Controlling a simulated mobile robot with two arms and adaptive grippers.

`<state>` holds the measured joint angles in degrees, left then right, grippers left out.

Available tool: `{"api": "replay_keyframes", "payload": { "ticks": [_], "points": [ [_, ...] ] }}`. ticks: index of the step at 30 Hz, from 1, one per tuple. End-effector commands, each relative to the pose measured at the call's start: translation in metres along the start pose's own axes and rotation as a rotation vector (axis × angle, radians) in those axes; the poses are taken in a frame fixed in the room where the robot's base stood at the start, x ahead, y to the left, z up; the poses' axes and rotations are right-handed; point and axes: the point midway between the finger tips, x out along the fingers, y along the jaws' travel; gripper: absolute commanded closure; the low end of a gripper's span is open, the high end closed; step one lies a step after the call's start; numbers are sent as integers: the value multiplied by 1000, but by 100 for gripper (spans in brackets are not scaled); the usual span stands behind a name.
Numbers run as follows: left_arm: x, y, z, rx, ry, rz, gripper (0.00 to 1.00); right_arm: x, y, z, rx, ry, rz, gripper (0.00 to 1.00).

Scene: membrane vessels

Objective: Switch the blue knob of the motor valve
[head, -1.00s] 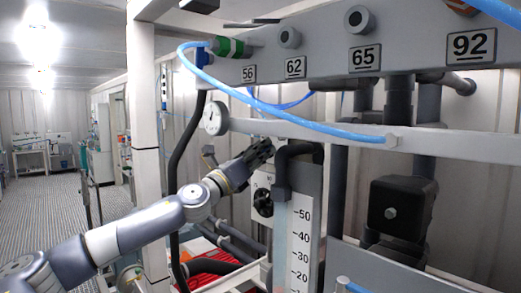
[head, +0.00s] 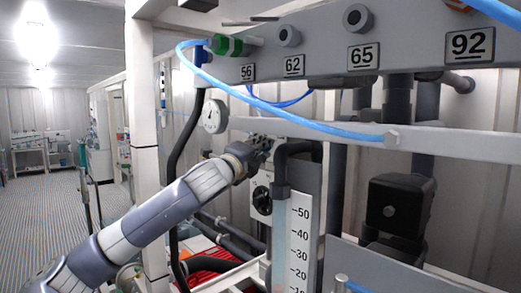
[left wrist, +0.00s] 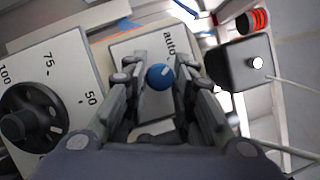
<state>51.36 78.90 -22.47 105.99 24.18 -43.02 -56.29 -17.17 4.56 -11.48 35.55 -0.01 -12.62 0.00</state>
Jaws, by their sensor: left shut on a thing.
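The blue knob (left wrist: 160,77) is a small round knob on a light panel (left wrist: 133,48) marked "auto" in the left wrist view. My left gripper (left wrist: 158,84) has a finger on each side of it and is shut on it. In the head view my left gripper (head: 262,147) is at the valve box, just left of the dark bent pipe, and the knob is hidden there. A black dial knob (left wrist: 33,117) sits on the panel with 50, 75 and 100 marks; it also shows in the head view (head: 261,200). My right gripper is not in view.
A dark bent pipe (head: 281,170) and a scaled column (head: 300,235) stand right of the gripper. A grey rail (head: 330,131) with a blue hose (head: 290,115) crosses above it. In the wrist view, a grey box (left wrist: 247,65) is right of the fingers.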

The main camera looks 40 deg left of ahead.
Motion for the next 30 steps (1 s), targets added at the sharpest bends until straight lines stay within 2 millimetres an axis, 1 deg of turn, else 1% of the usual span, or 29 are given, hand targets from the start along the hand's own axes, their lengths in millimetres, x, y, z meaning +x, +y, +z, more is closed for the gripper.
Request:
{"api": "replay_keyframes", "payload": {
  "ticks": [3,10,27,28,29,30],
  "points": [
    [0,-3,2,-68,-4,22,100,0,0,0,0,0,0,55],
    [0,-3,3,-146,-5,56,100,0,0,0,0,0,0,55],
    [0,-3,3,-177,-6,68,100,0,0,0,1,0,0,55],
    [0,-3,4,-177,-6,68,74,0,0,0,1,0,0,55],
    [0,-3,4,-177,-6,68,67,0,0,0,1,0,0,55],
    [0,-3,3,-177,-6,68,58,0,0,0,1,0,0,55]
  ]
}}
